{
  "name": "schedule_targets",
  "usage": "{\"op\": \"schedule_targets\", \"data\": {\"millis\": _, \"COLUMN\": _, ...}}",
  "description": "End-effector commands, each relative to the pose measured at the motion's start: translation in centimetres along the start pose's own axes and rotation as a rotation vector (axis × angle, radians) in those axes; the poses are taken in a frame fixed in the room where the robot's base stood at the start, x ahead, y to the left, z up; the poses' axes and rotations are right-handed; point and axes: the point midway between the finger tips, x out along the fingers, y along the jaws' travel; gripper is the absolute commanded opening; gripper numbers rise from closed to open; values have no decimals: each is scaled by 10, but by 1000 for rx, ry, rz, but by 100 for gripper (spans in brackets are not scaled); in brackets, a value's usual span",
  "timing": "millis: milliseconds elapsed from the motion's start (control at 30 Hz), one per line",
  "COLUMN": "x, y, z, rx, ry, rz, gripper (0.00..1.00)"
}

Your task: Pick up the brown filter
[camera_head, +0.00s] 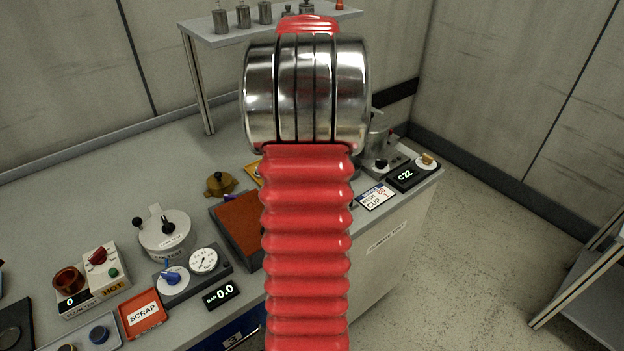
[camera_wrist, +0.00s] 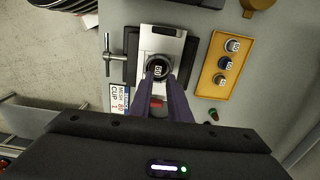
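In the wrist view, my gripper (camera_wrist: 159,73) points at a dark round piece with a pale numbered face (camera_wrist: 158,68), set in a metal fixture. Its two purple fingers are apart, with a gap between them, and their tips overlap the piece's near edge. I cannot tell whether they touch it. Right of it, an orange-yellow tray (camera_wrist: 211,82) holds three small round pieces with numbered faces, one of them blue (camera_wrist: 225,64). I cannot tell for certain which piece is the brown filter. In the head view, my arm hides my gripper and most of this area.
A T-handled clamp (camera_wrist: 107,54) stands left of the fixture. A white label card (camera_wrist: 121,98) lies beside it. In the head view, the bench holds a brass-coloured lidded part (camera_head: 221,183), a red scrap tray (camera_head: 144,314) and a C22 display (camera_head: 406,176). A raised shelf (camera_head: 226,38) stands behind.

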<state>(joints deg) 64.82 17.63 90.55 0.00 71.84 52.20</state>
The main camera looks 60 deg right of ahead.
Motion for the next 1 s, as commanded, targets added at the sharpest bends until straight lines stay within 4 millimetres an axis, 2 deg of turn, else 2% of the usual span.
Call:
{"op": "schedule_targets", "data": {"millis": 100, "x": 16, "y": 0, "z": 0, "rx": 0, "ry": -1, "rz": 1, "gripper": 16}}
{"op": "schedule_targets", "data": {"millis": 200, "x": 22, "y": 0, "z": 0, "rx": 0, "ry": -1, "rz": 1, "gripper": 16}}
{"op": "schedule_targets", "data": {"millis": 633, "x": 28, "y": 1, "z": 0, "rx": 1, "ry": 0, "rz": 0, "gripper": 16}}
{"op": "schedule_targets", "data": {"millis": 1000, "x": 72, "y": 2, "z": 1, "rx": 1, "ry": -1, "rz": 2, "gripper": 16}}
